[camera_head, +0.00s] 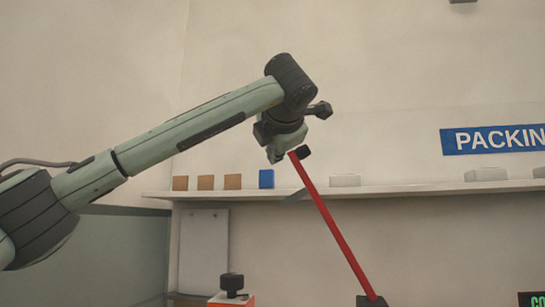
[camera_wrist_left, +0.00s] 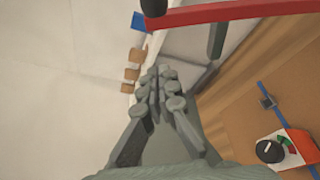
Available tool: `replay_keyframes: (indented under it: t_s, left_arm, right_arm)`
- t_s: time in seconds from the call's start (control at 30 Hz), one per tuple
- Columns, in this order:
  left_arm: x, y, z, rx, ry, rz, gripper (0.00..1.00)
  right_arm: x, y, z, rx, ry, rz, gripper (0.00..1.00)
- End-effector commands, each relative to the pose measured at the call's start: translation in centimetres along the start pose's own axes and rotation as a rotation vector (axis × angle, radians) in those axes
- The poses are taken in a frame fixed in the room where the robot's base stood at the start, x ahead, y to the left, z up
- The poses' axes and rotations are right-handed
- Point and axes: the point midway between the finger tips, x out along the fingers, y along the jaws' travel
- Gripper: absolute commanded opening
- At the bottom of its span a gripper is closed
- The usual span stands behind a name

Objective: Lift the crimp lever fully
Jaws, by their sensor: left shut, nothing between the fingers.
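The crimp lever (camera_head: 332,228) is a long red bar that leans up and to the left from a dark base (camera_head: 371,300), with a black knob (camera_head: 304,152) near its top end. In the left wrist view the red bar (camera_wrist_left: 235,13) crosses the top edge, with its black knob (camera_wrist_left: 153,7) at the upper left. My left gripper (camera_head: 277,156) is beside the lever's top end; whether it touches is hard to tell. In the wrist view its fingers (camera_wrist_left: 160,80) are together and empty, below the bar in the picture. My right gripper is not in view.
A wall shelf (camera_head: 405,190) behind carries several brown blocks (camera_head: 205,182), a blue block (camera_head: 266,179) and pale items (camera_head: 345,180). A blue packing sign (camera_head: 492,139) hangs above. An orange-and-white box with a black knob (camera_head: 232,284) stands lower left of the lever.

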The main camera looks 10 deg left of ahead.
Motion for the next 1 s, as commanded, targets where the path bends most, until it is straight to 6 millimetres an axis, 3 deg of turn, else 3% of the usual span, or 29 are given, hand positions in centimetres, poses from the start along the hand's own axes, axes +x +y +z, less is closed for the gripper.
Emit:
replay_keyframes:
  t_s: [0.13,0.33,1.0]
  left_arm:
    - [-2.6,-0.2,-0.2,-0.001,0.002,0.001,0.00]
    - [-4.3,-0.2,-0.3,-0.001,0.006,-0.002,0.00]
    - [-4.5,-0.2,-0.4,-0.001,0.008,-0.002,0.00]
  right_arm:
    - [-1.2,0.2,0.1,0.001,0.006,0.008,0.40]
    - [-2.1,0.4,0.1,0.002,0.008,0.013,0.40]
    - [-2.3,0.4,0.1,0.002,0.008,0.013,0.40]
